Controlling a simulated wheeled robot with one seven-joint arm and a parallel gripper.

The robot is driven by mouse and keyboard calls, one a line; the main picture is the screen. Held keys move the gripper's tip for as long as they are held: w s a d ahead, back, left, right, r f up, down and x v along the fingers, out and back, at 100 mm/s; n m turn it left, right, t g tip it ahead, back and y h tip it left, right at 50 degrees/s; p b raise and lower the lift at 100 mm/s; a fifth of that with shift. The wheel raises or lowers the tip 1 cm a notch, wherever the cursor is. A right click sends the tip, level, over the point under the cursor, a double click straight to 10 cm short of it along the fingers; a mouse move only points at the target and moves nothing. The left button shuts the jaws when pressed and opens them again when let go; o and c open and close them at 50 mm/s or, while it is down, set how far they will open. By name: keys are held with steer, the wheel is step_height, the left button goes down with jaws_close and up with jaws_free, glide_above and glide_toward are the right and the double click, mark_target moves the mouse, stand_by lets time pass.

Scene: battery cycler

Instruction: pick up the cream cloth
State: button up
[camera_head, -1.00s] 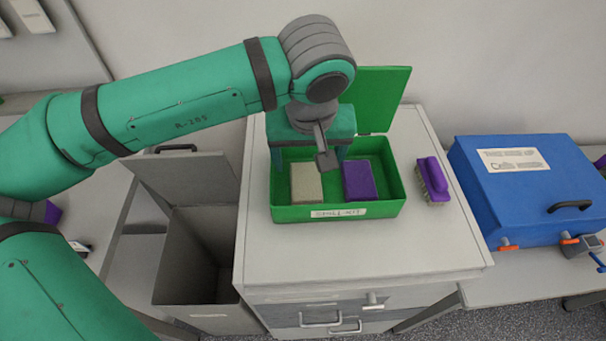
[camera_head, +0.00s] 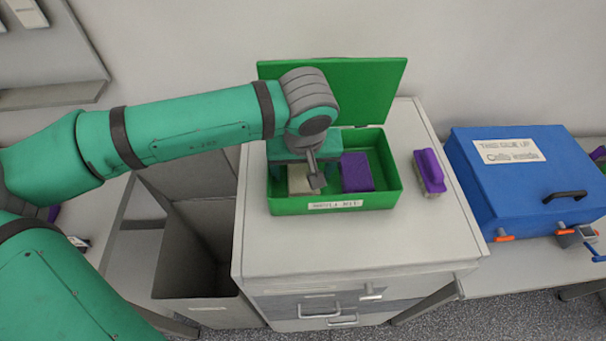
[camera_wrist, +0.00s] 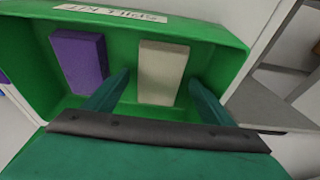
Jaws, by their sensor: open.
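The cream cloth (camera_head: 298,181) is a folded block lying in the left part of the green spill kit box (camera_head: 355,203). My gripper (camera_head: 303,180) is over it and hides part of it in the head view. In the wrist view, the cream cloth (camera_wrist: 163,72) lies between and beyond the two teal fingers of my open gripper (camera_wrist: 157,90), with a gap on each side. A purple cloth (camera_head: 356,172) lies to its right in the box; in the wrist view the purple cloth (camera_wrist: 78,60) is on the left.
The box stands on a grey cabinet (camera_head: 340,245) with its green lid (camera_head: 375,90) raised behind. A purple brush (camera_head: 430,171) lies right of the box. A blue case (camera_head: 520,185) stands further right. An open grey bin (camera_head: 197,255) is left of the cabinet.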

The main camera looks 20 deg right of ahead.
steer(key=c, duration=1.2)
steer(key=shift+o, duration=0.2)
steer(key=shift+r, duration=0.1)
